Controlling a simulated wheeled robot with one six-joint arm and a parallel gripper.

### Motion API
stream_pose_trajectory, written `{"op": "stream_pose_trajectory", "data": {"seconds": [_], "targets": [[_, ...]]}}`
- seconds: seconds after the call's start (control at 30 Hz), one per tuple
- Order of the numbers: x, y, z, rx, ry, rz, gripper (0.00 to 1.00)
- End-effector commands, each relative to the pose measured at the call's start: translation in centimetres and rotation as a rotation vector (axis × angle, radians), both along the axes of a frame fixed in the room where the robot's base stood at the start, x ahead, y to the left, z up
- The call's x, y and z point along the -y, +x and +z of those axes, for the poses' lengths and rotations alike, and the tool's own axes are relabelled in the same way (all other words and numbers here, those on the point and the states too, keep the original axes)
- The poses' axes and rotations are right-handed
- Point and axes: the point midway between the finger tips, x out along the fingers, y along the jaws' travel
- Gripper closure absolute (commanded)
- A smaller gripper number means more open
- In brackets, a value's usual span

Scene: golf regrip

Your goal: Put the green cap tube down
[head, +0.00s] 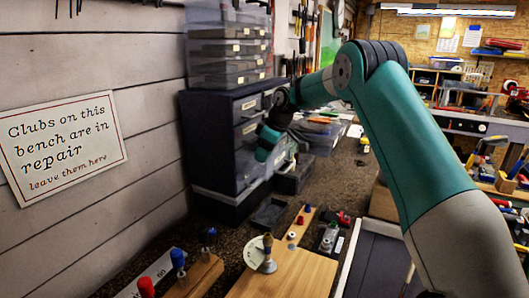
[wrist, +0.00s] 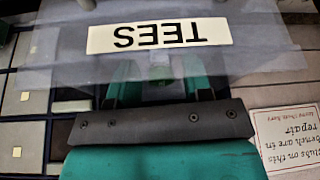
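My gripper (head: 266,147) is by the front of the dark drawer cabinet, at the far left part of the bench. Just past the fingertips is a clear plastic bin with a white TEES label (wrist: 160,35), upside down in this view. In the head view the tube is too small to tell.
The dark drawer cabinet (head: 213,135) carries clear drawers (head: 232,48). Near the front are a wooden block (head: 203,272) with blue- and red-topped pieces, a wooden board (head: 283,277) with a white disc, and an open dark tray (head: 268,214). A repair sign (head: 62,143) hangs on the wall.

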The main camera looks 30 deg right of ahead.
Motion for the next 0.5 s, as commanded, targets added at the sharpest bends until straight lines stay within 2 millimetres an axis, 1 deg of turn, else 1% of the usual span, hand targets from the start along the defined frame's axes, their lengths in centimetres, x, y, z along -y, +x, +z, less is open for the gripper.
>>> {"op": "stream_pose_trajectory", "data": {"seconds": [0.27,0.4,0.5], "targets": [[0.0,0.0,0.1,0.000,0.000,0.000,0.49],[0.2,-0.1,0.9,0.003,0.000,-0.002,0.49],[0.7,-0.5,2.5,0.006,-0.001,-0.001,0.49]]}}
